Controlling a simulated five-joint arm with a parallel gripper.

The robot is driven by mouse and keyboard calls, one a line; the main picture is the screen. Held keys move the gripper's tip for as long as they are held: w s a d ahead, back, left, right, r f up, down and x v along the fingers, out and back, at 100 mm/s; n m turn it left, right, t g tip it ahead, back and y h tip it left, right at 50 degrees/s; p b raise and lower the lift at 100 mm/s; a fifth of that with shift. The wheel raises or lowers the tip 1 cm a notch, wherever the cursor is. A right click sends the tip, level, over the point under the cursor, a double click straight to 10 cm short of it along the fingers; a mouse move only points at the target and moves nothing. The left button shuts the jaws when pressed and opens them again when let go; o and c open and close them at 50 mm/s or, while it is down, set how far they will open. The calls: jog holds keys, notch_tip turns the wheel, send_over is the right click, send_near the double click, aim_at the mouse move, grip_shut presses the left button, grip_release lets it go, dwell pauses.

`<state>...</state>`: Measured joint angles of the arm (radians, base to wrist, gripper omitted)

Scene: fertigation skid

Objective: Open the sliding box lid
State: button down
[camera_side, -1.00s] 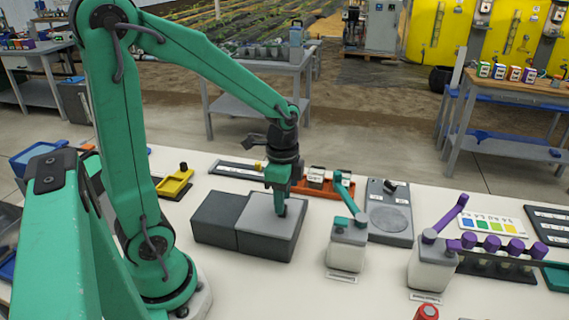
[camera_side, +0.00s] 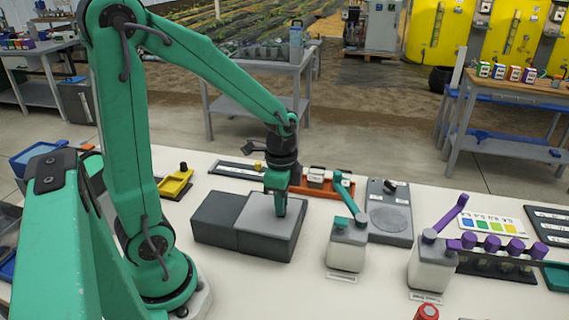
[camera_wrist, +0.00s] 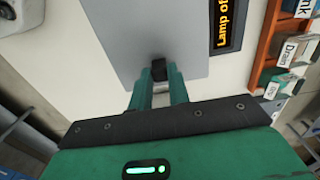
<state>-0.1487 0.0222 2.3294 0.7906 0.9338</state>
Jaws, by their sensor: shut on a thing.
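The box (camera_side: 265,247) is dark grey and sits on the white table, with a flat light grey lid (camera_side: 258,216) on its right part. A darker grey block (camera_side: 215,214) adjoins it on the left, its top bare. My gripper (camera_side: 280,212) points down over the right side of the lid. In the wrist view, my gripper (camera_wrist: 160,74) is shut on a small black knob (camera_wrist: 158,66), which stands near an edge of the light grey lid (camera_wrist: 150,30). The fingers hide much of the knob in the side view.
A white teal-topped dispenser (camera_side: 347,250) stands close to the box's right. A grey scale-like device (camera_side: 390,215) and an orange rack (camera_side: 322,188) are behind. A yellow tray (camera_side: 175,186) lies back left. Bare table lies in front of the box.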

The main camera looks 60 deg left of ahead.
jog(key=s+a, duration=0.8)
jog(key=shift+s+a, duration=0.2)
jog(key=shift+a, duration=0.2)
jog(key=c, duration=1.3)
grip_release()
jog(key=shift+s+r, duration=0.1)
jog(key=shift+r, duration=3.85)
jog(key=shift+d, duration=0.15)
jog(key=shift+w+d+r+n+t, duration=0.25)
jog(key=shift+d+r+n+t, duration=0.75)
jog(key=shift+d+n, duration=0.85)
jog(key=shift+w+d+r+n+t, duration=0.25)
jog(key=shift+d+r+n+t, duration=0.75)
jog(key=shift+d, duration=1.45)
jog(key=shift+w+d+r+n+t, duration=0.25)
jog(key=shift+d+r+n+t, duration=0.65)
jog(key=shift+d+n, duration=1)
